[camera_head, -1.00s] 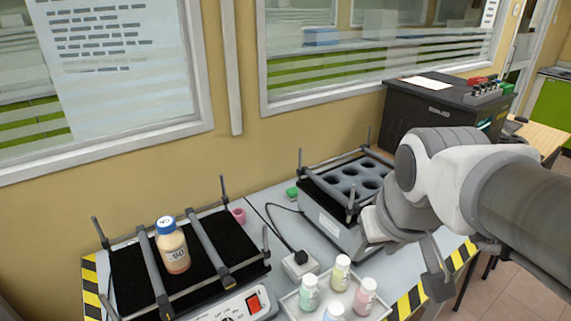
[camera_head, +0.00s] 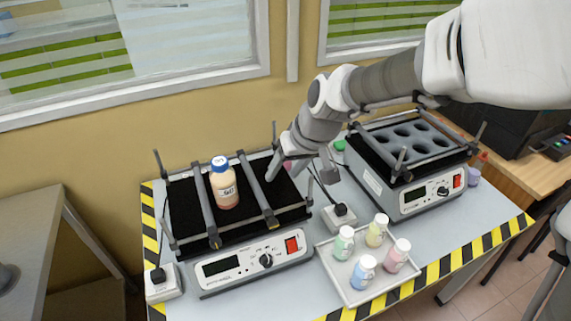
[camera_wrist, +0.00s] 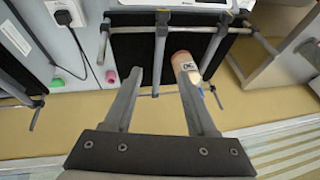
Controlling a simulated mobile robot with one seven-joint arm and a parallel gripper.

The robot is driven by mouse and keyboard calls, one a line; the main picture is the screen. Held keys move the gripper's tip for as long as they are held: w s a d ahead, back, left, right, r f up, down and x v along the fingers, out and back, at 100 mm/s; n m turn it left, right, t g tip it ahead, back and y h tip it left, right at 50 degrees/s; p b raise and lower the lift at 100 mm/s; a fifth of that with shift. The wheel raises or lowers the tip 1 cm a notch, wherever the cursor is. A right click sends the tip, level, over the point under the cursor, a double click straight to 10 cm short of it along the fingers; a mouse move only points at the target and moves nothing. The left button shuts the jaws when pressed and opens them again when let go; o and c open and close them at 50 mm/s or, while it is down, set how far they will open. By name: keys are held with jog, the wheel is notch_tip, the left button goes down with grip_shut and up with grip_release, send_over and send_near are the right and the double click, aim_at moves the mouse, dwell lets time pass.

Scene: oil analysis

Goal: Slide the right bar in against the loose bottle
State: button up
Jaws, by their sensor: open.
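The loose bottle (camera_head: 224,190), with peach contents, a blue cap and a white label, stands upright on the black platform of the left shaker (camera_head: 180,212). The left bar (camera_head: 206,210) runs close along its left side; I cannot tell if they touch. The right bar (camera_head: 258,190) lies to its right with a gap. In the wrist view the right bar (camera_wrist: 161,45) runs between my open fingers and the bottle (camera_wrist: 184,66) is beside the right finger. My gripper (camera_head: 281,173) is open at the platform's back right; finger contact is unclear.
A second shaker (camera_head: 420,170) with round wells stands to the right. A tray (camera_head: 348,292) of several small bottles is in front. A plug and socket (camera_head: 340,214) and a pink cup lie between the shakers. Upright posts stand at the platform corners.

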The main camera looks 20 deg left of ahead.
aim_at(264, 202)
jog(key=b+x, duration=0.1)
jog(key=x, duration=1.4)
jog(key=shift+f, duration=0.35)
jog(key=shift+c, duration=0.2)
jog(key=shift+a, duration=0.1)
grip_shut()
